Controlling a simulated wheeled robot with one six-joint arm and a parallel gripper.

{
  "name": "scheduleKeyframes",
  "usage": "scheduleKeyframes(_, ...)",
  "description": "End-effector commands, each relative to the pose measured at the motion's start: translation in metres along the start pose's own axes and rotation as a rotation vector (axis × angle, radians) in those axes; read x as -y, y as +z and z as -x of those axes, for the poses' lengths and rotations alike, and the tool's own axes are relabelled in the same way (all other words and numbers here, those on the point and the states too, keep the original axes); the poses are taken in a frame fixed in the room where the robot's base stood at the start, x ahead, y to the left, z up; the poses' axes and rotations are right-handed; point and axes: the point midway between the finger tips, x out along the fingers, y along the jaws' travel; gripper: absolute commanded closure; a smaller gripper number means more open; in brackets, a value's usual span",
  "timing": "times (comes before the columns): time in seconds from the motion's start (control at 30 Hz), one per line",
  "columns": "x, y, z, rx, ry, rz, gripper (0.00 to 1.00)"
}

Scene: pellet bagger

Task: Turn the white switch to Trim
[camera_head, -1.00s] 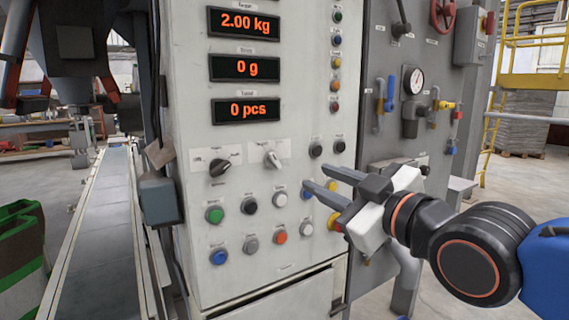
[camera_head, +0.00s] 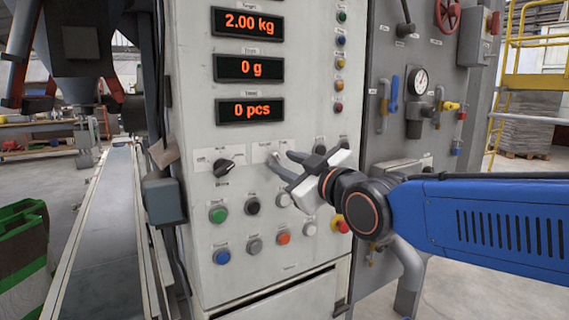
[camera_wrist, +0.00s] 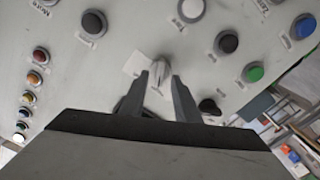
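The white switch (camera_wrist: 158,76) shows in the wrist view as a pale knob between my fingertips; its lower part is partly covered by the fingers. In the head view my gripper hides it, and only part of its pale label plate (camera_head: 262,151) shows. I cannot read its labels or tell its exact setting. My gripper (camera_head: 281,157) is in front of the panel at this switch, fingers apart. In the wrist view the two fingers (camera_wrist: 167,82) straddle the knob; I cannot tell whether either touches it.
A black rotary switch (camera_head: 223,168) sits just left, also in the wrist view (camera_wrist: 208,105). Green (camera_head: 218,215), black, blue, grey and orange buttons sit below. Displays (camera_head: 249,110) are above. A conveyor (camera_head: 98,235) runs at the left; a grey cabinet with valves (camera_head: 419,82) stands right.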

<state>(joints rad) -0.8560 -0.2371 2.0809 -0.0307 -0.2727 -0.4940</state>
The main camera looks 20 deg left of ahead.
Motion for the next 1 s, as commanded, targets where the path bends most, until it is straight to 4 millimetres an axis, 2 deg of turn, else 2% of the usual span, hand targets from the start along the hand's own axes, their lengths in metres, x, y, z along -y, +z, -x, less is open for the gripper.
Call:
scheduleKeyframes(0.2,0.0002,0.0003,-0.0131,0.000,0.000,0.000,0.71)
scheduleKeyframes(0.5,0.0000,-0.0001,-0.0143,-0.001,0.000,0.000,0.71)
scheduleKeyframes(0.53,0.0000,0.0000,-0.0143,0.000,0.000,0.000,0.76)
scheduleKeyframes(0.63,0.0000,0.0000,-0.0143,0.000,0.000,0.000,1.00)
scheduleKeyframes(1.0,-0.0001,0.0001,-0.0142,0.000,0.000,-0.026,1.00)
